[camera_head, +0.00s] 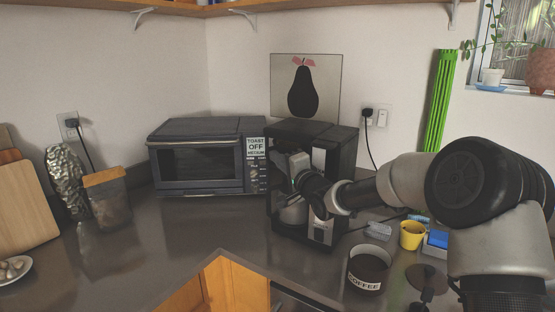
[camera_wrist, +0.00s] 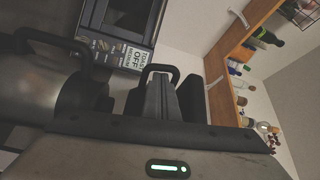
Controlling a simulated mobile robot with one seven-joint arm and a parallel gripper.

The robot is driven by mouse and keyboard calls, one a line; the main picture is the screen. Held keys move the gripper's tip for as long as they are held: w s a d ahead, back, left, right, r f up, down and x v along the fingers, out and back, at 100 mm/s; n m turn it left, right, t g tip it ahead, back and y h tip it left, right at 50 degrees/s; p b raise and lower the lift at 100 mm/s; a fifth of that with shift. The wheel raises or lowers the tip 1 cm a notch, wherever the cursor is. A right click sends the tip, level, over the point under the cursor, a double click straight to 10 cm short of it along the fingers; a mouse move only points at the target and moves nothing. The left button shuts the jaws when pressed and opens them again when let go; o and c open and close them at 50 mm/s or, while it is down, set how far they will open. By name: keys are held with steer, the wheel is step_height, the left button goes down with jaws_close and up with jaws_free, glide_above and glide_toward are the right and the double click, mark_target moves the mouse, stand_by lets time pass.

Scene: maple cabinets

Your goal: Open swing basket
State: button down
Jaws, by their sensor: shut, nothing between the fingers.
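The black coffee machine (camera_head: 345,140) stands on the counter under the pear picture. Its silver front panel (camera_head: 322,231) faces forward. A silver carafe (camera_head: 293,213) sits low in it; a silver rounded body with a black handle, likely this carafe, fills the left of the wrist view (camera_wrist: 38,92). My arm reaches in from the right, and my gripper (camera_head: 297,168) is at the machine's front opening, above the carafe. In the wrist view my gripper's fingers (camera_wrist: 162,97) look shut together, with a black loop at their tips. The swing basket is largely hidden by my wrist; I cannot tell its position or any contact.
A toaster oven (camera_head: 197,160) stands left of the machine. A jar (camera_head: 107,200) stands at left. Counter before the oven is clear.

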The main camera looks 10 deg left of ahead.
steer(key=shift+s+r+p, duration=0.1)
steer(key=shift+r+p, duration=0.05)
steer(key=shift+p, duration=0.25)
steer(key=shift+s+n+g+y+p, duration=0.15)
steer(key=shift+n+g+y+p, duration=0.15)
steer(key=shift+g+p, duration=0.1)
